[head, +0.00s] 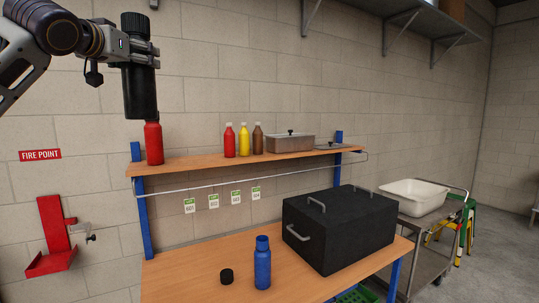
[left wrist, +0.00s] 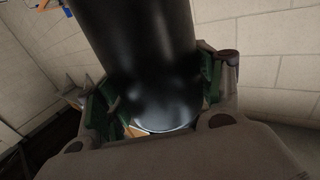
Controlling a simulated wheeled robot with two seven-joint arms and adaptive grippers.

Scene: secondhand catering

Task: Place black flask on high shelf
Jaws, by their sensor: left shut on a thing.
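The black flask (head: 141,92) is upright in my left gripper (head: 143,52), over the left end of the wooden shelf (head: 195,161) above the table. The left gripper is shut around its upper part. In the left wrist view, the fingers grip the flask (left wrist: 140,45) from both sides. A red flask (head: 153,145) stands on the left end of the shelf, just under the black flask in the picture; I cannot tell whether they touch. A grey metal shelf (head: 415,18) is higher on the wall at the right. My right gripper is not in view.
Red (head: 229,141), yellow (head: 244,140) and brown (head: 257,139) bottles and a steel pan (head: 290,144) stand on the wooden shelf. Bare shelf lies between red flask and bottles. Below are a blue flask (head: 263,265), black cap (head: 226,276) and black box (head: 345,230).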

